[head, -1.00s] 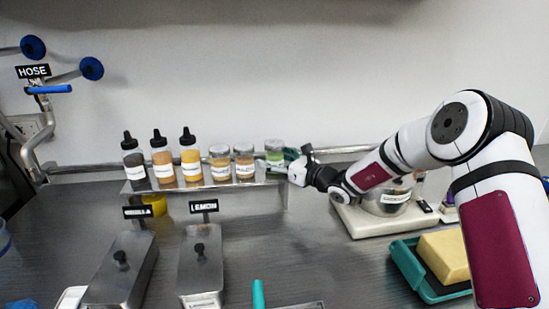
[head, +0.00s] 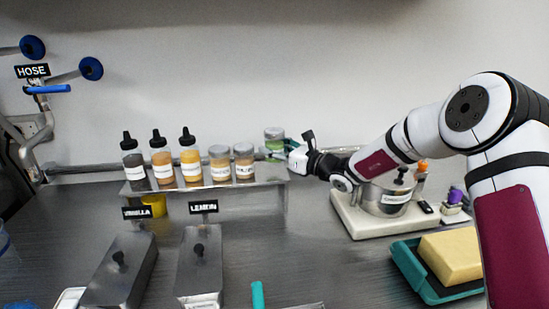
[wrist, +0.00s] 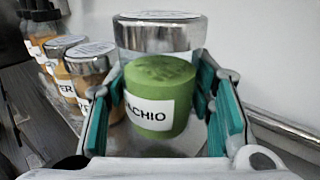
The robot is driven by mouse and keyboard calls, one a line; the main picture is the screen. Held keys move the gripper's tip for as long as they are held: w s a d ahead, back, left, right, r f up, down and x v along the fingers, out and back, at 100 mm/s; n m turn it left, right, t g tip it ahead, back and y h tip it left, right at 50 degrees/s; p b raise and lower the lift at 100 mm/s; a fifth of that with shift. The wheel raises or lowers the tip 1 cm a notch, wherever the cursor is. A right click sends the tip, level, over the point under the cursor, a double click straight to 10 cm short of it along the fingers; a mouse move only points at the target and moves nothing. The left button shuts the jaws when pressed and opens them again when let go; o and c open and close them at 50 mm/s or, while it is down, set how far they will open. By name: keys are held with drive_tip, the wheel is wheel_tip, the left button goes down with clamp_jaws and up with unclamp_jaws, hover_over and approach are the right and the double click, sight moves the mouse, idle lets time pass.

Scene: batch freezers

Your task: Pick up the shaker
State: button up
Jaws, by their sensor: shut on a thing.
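The shaker is a clear jar with a silvery lid, green contents and a white label that reads "...ACHIO". In the head view the shaker (head: 274,136) is at the right end of the row, raised above the shelf. In the wrist view the shaker (wrist: 158,75) stands upright between the teal finger pads. My gripper (head: 281,148) is shut on it from the right side; in the wrist view my gripper (wrist: 163,105) has one pad on each side of the jar. The fingertips' far ends are partly hidden behind the jar.
Two similar jars (head: 220,163) (head: 244,162) and several dark-capped bottles (head: 162,160) stand on the metal shelf (head: 268,179) to the left. A rail (head: 90,167) runs along the wall behind. A scale with a pot (head: 388,198) stands at right. Air above the shelf is free.

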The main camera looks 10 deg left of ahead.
drive_tip(key=s+a, duration=0.1)
drive_tip(key=s, duration=0.6)
drive_tip(key=s+a+r, duration=0.1)
drive_tip(key=s+a, duration=0.1)
drive_tip(key=s, duration=0.6)
drive_tip(key=shift+s+a+p, duration=0.25)
drive_tip(key=shift+a+p, duration=0.05)
drive_tip(key=shift+p, duration=0.15)
